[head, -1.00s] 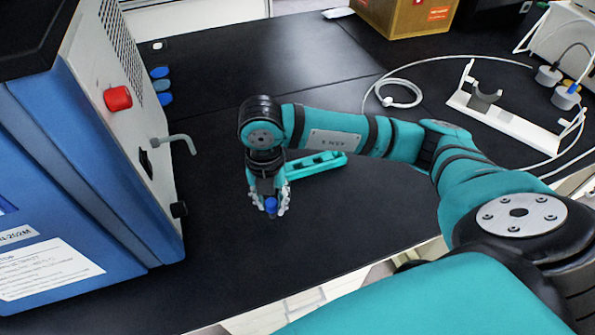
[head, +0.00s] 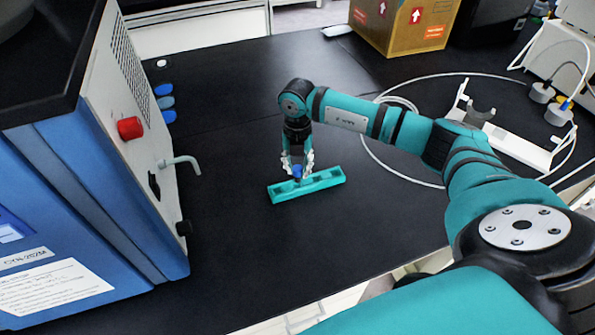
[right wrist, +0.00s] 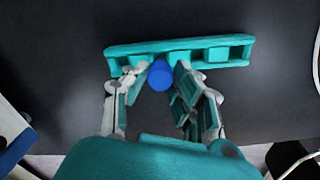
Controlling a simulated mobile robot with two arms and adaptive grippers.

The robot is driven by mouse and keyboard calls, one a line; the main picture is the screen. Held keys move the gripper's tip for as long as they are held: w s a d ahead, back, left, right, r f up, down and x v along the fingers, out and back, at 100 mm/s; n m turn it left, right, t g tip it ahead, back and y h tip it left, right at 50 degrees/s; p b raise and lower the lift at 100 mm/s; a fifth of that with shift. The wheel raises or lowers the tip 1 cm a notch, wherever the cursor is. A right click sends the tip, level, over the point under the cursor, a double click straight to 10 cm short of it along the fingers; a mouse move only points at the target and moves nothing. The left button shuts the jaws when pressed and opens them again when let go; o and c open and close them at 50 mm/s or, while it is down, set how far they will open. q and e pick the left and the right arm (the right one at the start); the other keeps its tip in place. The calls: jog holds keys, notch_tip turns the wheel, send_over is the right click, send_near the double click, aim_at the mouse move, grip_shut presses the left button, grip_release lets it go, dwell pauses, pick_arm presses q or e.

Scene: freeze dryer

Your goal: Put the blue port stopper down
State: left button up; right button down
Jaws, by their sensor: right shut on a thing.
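The blue port stopper (head: 297,171) is between the fingers of my right gripper (head: 297,166), which is shut on it. The blue stopper also shows in the right wrist view (right wrist: 160,76) between the fingertips. A teal holder with several slots (head: 322,181) lies on the black bench close by the gripper. In the right wrist view the holder (right wrist: 235,53) lies just beyond the fingertips. I cannot tell whether the stopper touches the holder. My left gripper is not in view.
The blue freeze dryer (head: 90,200) stands at the left, with a red knob (head: 130,128), a bent metal spout (head: 182,163) and several blue caps on its side. A white stand (head: 505,140) and a looped white tube are at the right. A cardboard box (head: 405,25) stands at the back. The front bench is clear.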

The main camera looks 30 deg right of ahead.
aim_at(297, 168)
jog(key=shift+f+p, duration=0.45)
jog(key=shift+f, duration=1.1)
jog(key=c, duration=1.1)
grip_release()
jog(key=shift+r, duration=0.1)
notch_tip(297, 168, up, 12)
jog(key=b, duration=0.2)
jog(key=shift+b, duration=0.4)
